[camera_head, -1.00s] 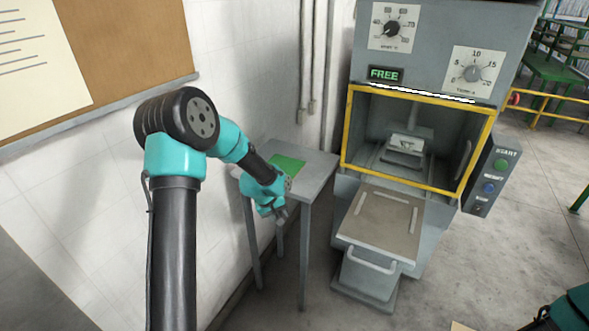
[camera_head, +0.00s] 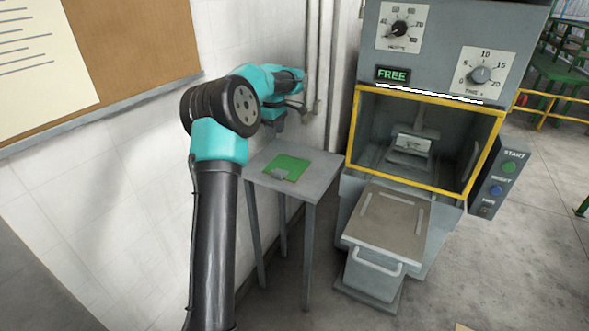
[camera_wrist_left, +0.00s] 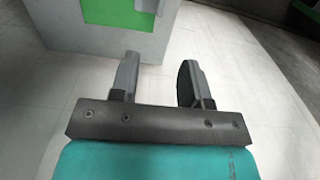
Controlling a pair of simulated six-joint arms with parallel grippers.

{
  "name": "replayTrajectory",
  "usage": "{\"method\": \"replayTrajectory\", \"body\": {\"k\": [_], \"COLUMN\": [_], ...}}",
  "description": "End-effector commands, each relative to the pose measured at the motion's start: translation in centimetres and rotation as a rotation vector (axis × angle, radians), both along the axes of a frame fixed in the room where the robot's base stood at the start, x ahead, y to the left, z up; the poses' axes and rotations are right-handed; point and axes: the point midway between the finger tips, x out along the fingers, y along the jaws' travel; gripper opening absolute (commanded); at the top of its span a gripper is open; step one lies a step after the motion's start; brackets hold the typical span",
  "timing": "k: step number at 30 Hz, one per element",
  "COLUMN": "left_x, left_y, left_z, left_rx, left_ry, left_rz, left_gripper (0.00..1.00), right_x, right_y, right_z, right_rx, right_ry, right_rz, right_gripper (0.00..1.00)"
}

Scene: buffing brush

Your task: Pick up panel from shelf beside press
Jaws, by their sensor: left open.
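The panel (camera_head: 291,163), a flat green square with a small grey piece at its front edge, lies on a small grey shelf table (camera_head: 318,168) beside the press. My left gripper (camera_wrist_left: 157,75) is open and empty in the left wrist view. In the head view my left arm reaches to the wall behind the shelf, its wrist above and behind the panel; the fingers are hard to make out there. In the wrist view part of the green panel (camera_wrist_left: 112,13) shows at the top left, apart from the fingers. My right gripper is out of sight.
The grey press (camera_head: 440,35) stands right of the shelf, with a yellow-framed opening, a FREE sign and a pulled-out tray (camera_head: 388,222). A control box (camera_head: 496,178) is on its right side. The wall and pipes (camera_head: 322,75) are close behind my left wrist.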

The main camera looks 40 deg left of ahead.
Motion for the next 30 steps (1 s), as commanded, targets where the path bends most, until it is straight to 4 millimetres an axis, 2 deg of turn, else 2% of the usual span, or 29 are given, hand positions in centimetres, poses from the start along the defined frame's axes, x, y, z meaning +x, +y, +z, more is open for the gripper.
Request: {"method": "replayTrajectory", "body": {"k": [7, 11, 30], "left_x": [0.0, 0.0, 0.0], "left_y": [-0.1, -0.1, -0.1], "left_z": [-0.3, -1.3, -11.6], "left_rx": [-0.001, -0.002, -0.002], "left_ry": [0.000, 0.002, 0.002], "left_rz": [-0.004, -0.004, -0.005], "left_gripper": [0.43, 0.43, 0.43], "right_x": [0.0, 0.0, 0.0], "right_y": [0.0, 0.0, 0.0], "right_z": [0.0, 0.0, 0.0], "right_rx": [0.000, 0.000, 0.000], "right_ry": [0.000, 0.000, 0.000], "right_rz": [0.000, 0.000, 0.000], "right_gripper": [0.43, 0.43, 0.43]}}
